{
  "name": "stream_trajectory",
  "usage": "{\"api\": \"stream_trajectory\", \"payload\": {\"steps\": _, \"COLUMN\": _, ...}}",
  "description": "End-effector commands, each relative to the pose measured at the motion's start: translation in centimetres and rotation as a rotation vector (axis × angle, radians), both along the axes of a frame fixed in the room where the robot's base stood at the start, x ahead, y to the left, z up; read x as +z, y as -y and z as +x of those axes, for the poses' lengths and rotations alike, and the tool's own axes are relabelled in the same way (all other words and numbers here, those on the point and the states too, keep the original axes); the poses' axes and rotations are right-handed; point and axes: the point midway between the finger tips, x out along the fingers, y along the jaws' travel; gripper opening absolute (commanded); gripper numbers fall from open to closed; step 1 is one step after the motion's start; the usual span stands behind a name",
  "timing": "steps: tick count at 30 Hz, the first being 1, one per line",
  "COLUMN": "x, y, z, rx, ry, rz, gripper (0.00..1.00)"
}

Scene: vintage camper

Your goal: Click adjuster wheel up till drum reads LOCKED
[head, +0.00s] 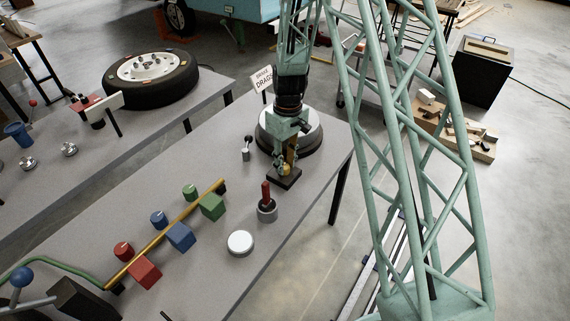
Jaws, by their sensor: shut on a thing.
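The brake drum (312,137) is a round pale-topped, dark-sided piece at the far end of the grey bench. A small white sign (264,78) behind it reads "BRAKE DRAGS". My gripper (286,166) points down in front of the drum and is shut on a small yellow piece (288,169), which appears to be the adjuster wheel. That piece sits over a dark block (285,180) on the bench. The gripper and arm hide part of the drum, and the fingertips are too small to show the exact contact.
A red-handled lever (266,196), a white round button (240,243) and a small knob lever (246,150) stand near the gripper. A yellow rail (170,232) with coloured blocks lies left. A tire (151,77) lies on the other bench. Bare bench lies left of the drum.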

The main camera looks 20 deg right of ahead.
Motion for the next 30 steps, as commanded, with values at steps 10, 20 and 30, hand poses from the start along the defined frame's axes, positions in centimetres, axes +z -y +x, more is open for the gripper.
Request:
{"api": "stream_trajectory", "payload": {"steps": 10, "x": -0.01, "y": -0.02, "z": 0.01, "rx": -0.038, "ry": 0.000, "rz": 0.000, "gripper": 0.13}}
{"api": "stream_trajectory", "payload": {"steps": 20, "x": -0.01, "y": -0.05, "z": 0.05, "rx": -0.198, "ry": 0.002, "rz": 0.001, "gripper": 0.13}}
{"api": "stream_trajectory", "payload": {"steps": 30, "x": 0.02, "y": -0.11, "z": 0.08, "rx": -0.408, "ry": 0.003, "rz": 0.001, "gripper": 0.13}}
